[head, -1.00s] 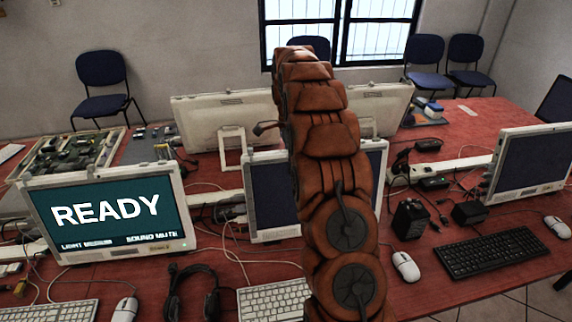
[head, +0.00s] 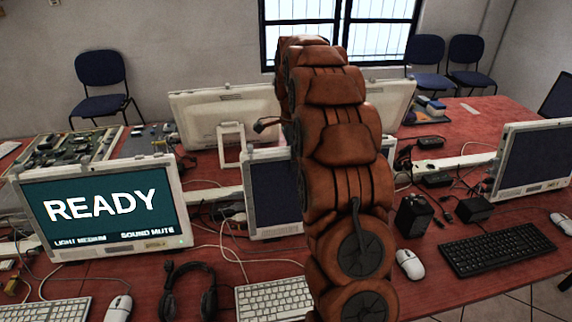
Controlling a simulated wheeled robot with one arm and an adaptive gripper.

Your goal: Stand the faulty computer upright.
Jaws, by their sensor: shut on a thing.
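My arm, made of brown-orange segments, rises through the middle of the head view and reaches away over the table. Its end is hidden behind its own links, so I cannot see my gripper or what it holds. No computer is plainly marked as faulty. Another dark-screened computer (head: 535,160) stands upright at the right. A white computer (head: 222,112) at the back shows its rear.
The red table (head: 440,287) is crowded with cables. Headphones (head: 190,290) and a white keyboard (head: 275,298) lie in front. Circuit boards (head: 75,150) lie at the back left.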

